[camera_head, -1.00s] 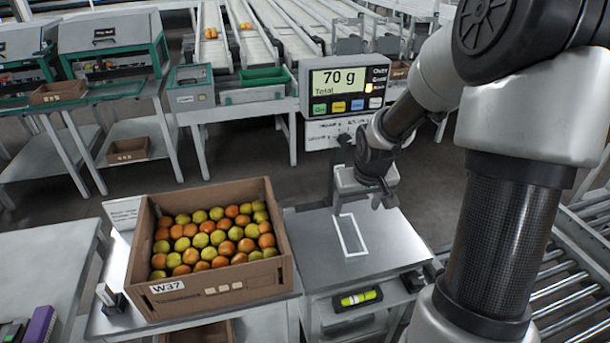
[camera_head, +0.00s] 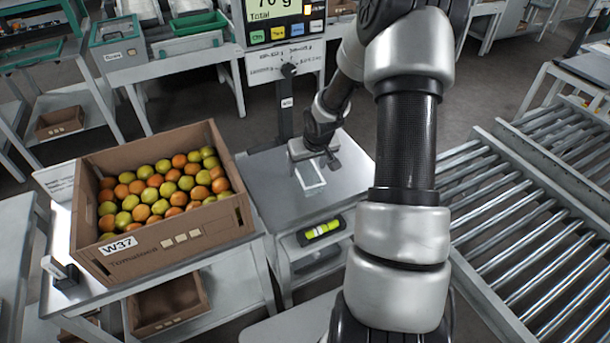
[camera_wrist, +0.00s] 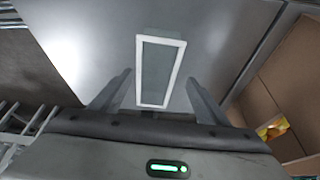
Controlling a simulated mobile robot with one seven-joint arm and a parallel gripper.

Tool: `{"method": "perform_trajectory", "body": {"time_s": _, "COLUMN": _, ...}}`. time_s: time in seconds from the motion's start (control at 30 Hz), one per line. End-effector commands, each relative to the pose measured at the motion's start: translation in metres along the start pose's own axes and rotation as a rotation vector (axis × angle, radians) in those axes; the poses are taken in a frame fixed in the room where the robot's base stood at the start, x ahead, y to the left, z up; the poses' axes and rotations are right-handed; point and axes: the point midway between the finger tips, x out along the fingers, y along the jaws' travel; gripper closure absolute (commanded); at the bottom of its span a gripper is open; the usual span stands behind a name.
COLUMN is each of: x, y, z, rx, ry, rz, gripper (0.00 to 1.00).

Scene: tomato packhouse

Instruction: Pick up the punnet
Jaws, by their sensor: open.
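The punnet (camera_head: 312,184) shows as a white-rimmed, see-through rectangle, seemingly empty, on the grey metal top (camera_head: 270,188) of the weighing stand. In the wrist view the punnet (camera_wrist: 174,75) lies ahead of my gripper (camera_wrist: 160,78), with its near end between the two fingers in the picture. The fingers are open, and a gap shows on both sides of the rim. In the head view my gripper (camera_head: 320,158) is over the punnet's far end and hides part of it. I cannot tell its exact height above the punnet.
A cardboard crate (camera_head: 165,248) of orange and yellow-green tomatoes, marked W37, stands left of the weighing stand. The scale display (camera_head: 285,20) on its post (camera_head: 286,105) stands behind. A yellow-green item (camera_head: 322,229) lies on the shelf below. A roller conveyor (camera_head: 520,215) is at right.

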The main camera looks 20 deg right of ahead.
Motion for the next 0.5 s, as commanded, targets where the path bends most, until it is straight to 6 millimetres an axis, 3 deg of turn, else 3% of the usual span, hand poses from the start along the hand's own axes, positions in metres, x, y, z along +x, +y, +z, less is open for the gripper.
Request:
{"method": "perform_trajectory", "body": {"time_s": 0.3, "x": 0.044, "y": 0.006, "z": -0.004, "rx": 0.0, "ry": -0.002, "rz": 0.0, "gripper": 0.31}}
{"method": "perform_trajectory", "body": {"time_s": 0.5, "x": 0.051, "y": 0.007, "z": -0.006, "rx": 0.0, "ry": 0.001, "rz": 0.001, "gripper": 0.31}}
